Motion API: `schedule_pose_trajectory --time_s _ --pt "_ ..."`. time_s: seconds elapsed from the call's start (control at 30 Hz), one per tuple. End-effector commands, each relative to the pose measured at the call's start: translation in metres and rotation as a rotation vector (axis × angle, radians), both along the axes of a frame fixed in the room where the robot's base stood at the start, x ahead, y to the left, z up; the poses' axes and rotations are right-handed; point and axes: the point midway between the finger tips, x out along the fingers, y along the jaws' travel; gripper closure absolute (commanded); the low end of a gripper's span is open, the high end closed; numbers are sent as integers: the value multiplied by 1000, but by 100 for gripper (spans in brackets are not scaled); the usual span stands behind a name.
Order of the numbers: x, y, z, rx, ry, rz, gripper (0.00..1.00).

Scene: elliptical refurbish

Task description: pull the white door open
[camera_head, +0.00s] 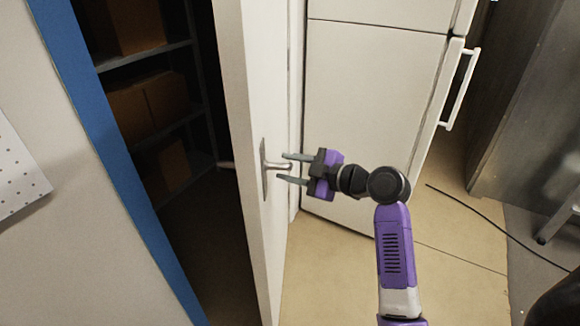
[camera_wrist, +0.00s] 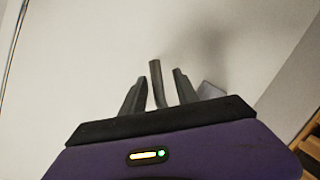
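The white door (camera_head: 258,100) stands partly open, with a dark gap between it and the blue frame (camera_head: 105,130) on the left. A metal lever handle (camera_head: 277,165) is on the door's right face. My gripper (camera_head: 288,168) is at the handle with its two fingers open, one above and one below the lever in the head view. In the wrist view, the handle (camera_wrist: 157,85) shows between the two open fingers (camera_wrist: 158,92), with space on both sides. The white door face (camera_wrist: 90,60) fills most of that view.
Shelves with cardboard boxes (camera_head: 150,105) show in the dark room behind the door. A white fridge (camera_head: 370,110) stands close to the right of the door. A black cable (camera_head: 480,218) lies on the tan floor (camera_head: 450,235). A metal cabinet (camera_head: 535,110) is at the far right.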

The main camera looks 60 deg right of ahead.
Motion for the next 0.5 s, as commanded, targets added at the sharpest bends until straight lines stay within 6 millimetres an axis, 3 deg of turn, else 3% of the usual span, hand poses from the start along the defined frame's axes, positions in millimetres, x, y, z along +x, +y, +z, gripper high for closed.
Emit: schedule_pose_trajectory --time_s 0.27,0.5 --pt "-2 -1 1 0 -1 -4 64" --pt "-31 0 7 -2 -1 -7 64"
